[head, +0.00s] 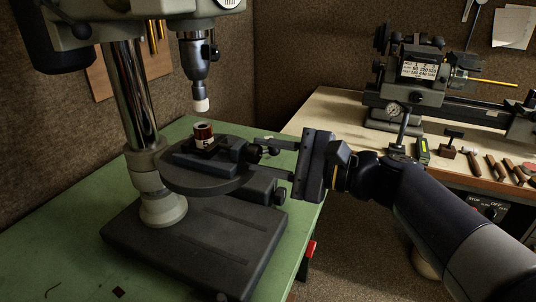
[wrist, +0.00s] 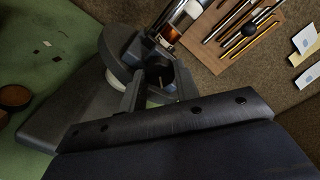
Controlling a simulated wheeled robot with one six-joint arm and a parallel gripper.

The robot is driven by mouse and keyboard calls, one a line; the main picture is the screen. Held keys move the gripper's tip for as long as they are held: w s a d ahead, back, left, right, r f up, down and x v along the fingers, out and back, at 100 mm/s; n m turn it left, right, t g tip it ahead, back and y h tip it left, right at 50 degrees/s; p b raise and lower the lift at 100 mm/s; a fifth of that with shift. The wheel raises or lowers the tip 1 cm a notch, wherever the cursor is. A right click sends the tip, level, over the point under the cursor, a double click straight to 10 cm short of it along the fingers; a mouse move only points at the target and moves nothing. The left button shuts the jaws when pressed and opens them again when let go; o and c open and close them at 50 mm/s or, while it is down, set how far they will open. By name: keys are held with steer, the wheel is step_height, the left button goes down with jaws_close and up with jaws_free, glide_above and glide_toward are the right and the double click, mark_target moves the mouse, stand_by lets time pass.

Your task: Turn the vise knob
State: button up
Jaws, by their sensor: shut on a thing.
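The dark vise (head: 222,156) sits on the round table of the drill press, with its knob (head: 257,154) on the right side. My gripper (head: 264,155) reaches in from the right, one finger above and one below the knob, and is shut on it.
The drill chuck with a pale tip (head: 201,104) hangs just above the piece. The steel column (head: 131,95) stands to the left. A lathe (head: 410,85) and hand tools lie on the bench at right. The green bench (head: 60,225) is mostly clear at left.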

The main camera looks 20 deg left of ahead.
steer(key=shift+f, duration=0.1)
steer(key=o, duration=1)
steer(key=shift+d, duration=0.15)
steer(key=d, duration=1)
steer(key=shift+s+d+r+b, duration=0.2)
steer(key=shift+s+d+b, duration=0.1)
steer(key=shift+s+b, duration=0.1)
steer(key=a, duration=1.1)
steer(key=shift+w+f+p, duration=0.15)
steer(key=shift+w+p, duration=0.25)
steer(key=shift+d, duration=0.2)
